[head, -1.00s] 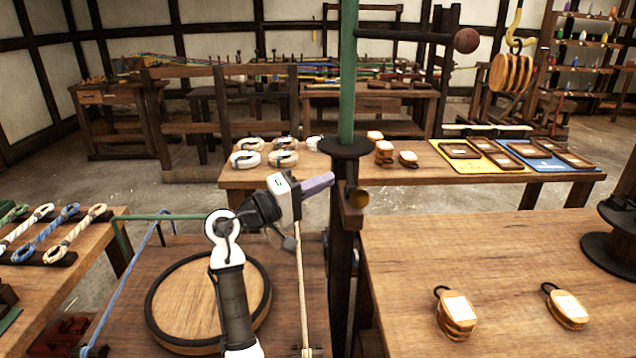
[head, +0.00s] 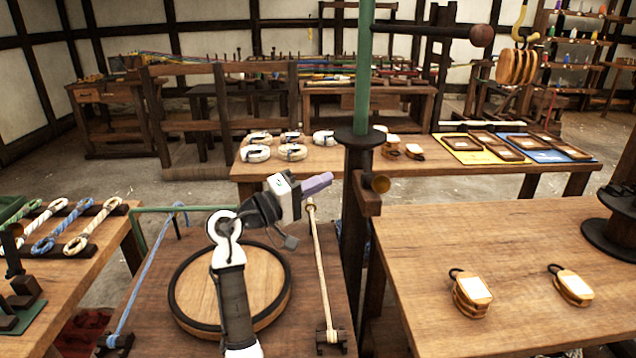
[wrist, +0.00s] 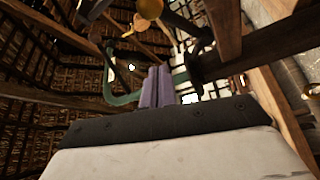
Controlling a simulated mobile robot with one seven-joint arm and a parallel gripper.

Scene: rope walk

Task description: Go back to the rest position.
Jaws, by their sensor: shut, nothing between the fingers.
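My gripper (head: 318,184) is at the centre of the head view, at the end of my white and black arm. Its purple fingers are together with nothing between them. It points right and slightly up, towards the post (head: 358,215) with a green upper pole. In the head view it overlaps the picture just left of the post; I cannot tell the exact gap. In the wrist view the fingers (wrist: 158,86) stand side by side, closed, pointing up towards the roof beams.
Below my arm is a low table with a round wooden disc (head: 262,275) and ropes at both sides. A right table (head: 420,250) carries two wooden blocks (head: 472,293) and a dark spool (head: 612,228). A back table holds rope coils (head: 292,152) and trays. A left table holds rope pieces (head: 92,226).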

